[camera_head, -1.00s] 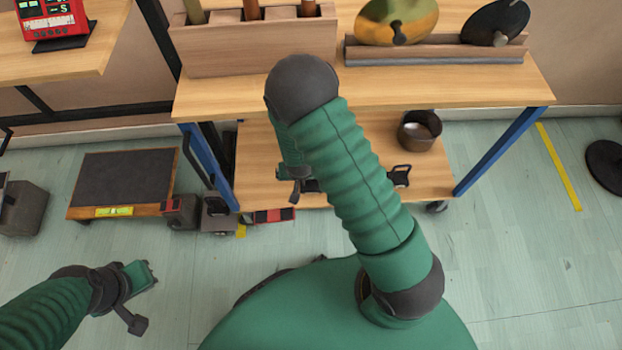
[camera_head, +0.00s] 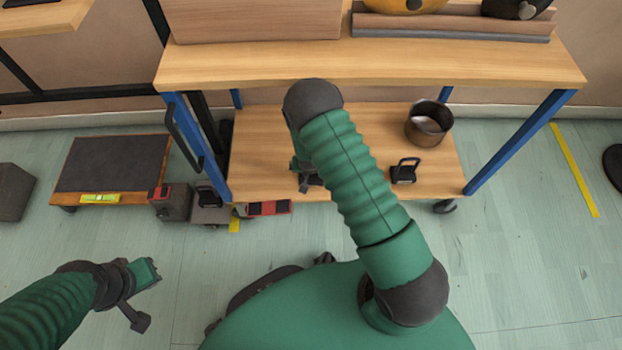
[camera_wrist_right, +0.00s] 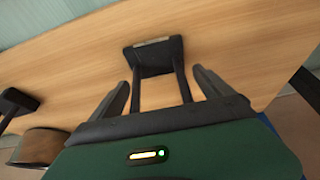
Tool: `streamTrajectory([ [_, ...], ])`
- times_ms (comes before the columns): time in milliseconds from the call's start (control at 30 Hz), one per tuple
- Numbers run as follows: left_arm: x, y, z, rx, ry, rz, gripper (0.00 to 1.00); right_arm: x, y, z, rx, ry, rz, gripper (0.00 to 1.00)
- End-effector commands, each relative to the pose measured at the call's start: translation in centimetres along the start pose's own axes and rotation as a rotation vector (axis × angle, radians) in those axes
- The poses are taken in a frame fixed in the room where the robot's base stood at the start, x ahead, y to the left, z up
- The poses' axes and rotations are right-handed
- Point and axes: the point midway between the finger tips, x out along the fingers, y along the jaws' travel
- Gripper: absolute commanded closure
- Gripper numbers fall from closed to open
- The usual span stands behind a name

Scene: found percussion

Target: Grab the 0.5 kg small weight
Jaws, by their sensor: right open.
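A small black weight (camera_wrist_right: 152,52) with a two-barred handle lies on the wooden lower shelf in the right wrist view. My right gripper (camera_wrist_right: 161,77) is open, with its fingers on either side of the handle bars and gaps showing. In the head view this gripper (camera_head: 308,180) is low over the shelf's front, and my arm mostly hides that weight. Another black weight with a handle (camera_head: 404,171) stands to the right on the shelf; part of it shows in the right wrist view (camera_wrist_right: 15,103). No mass marking is readable. My left gripper (camera_head: 140,295) is over the floor, away from the shelf.
A brown pot (camera_head: 428,123) stands behind the second weight. The upper table (camera_head: 370,65) overhangs the lower shelf (camera_head: 260,150), with blue legs (camera_head: 520,140) at both sides. A low dark platform (camera_head: 115,162) and several dark blocks (camera_head: 172,203) are on the floor to the left.

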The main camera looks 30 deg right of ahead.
Motion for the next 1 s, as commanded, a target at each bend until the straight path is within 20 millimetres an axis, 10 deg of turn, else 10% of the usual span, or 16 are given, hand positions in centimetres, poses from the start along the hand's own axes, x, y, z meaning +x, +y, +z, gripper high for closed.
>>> streamTrajectory([
  [267,0.72,0.0,0.14,0.0,0.001,0.0,1.0,1.07,0.03,0.02,0.0,-0.002,-0.001,0.09],
  [900,0.72,0.0,0.15,0.0,0.0,0.0,1.0,1.05,0.0,0.03,0.0,-0.002,-0.001,0.93],
  [1000,0.71,0.0,0.15,0.0,0.0,0.0,1.0,1.01,-0.02,-0.07,0.0,0.0,-0.001,0.93],
])
